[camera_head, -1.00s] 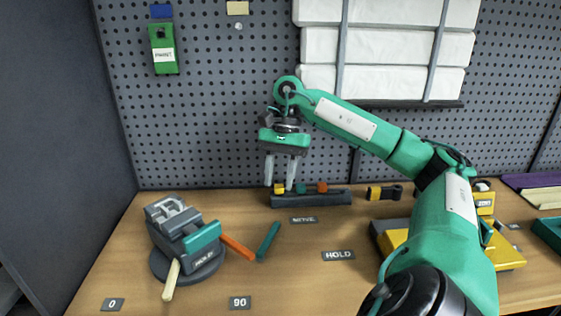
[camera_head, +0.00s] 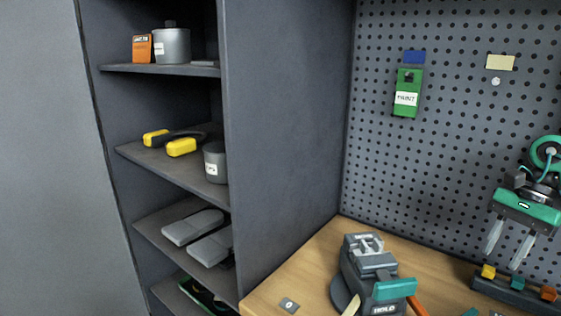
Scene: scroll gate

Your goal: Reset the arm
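My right gripper (camera_head: 502,260) hangs at the right edge of the head view with its two pale fingers spread and nothing between them. Its fingertips are just above a dark rack (camera_head: 512,292) that carries a yellow block (camera_head: 488,271), a teal block (camera_head: 517,282) and an orange block (camera_head: 548,293). Most of the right arm is cut off by the right picture edge. My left gripper does not show.
A grey clamp-like fixture (camera_head: 368,262) with a teal handle (camera_head: 395,289) stands on the wooden bench (camera_head: 322,262).

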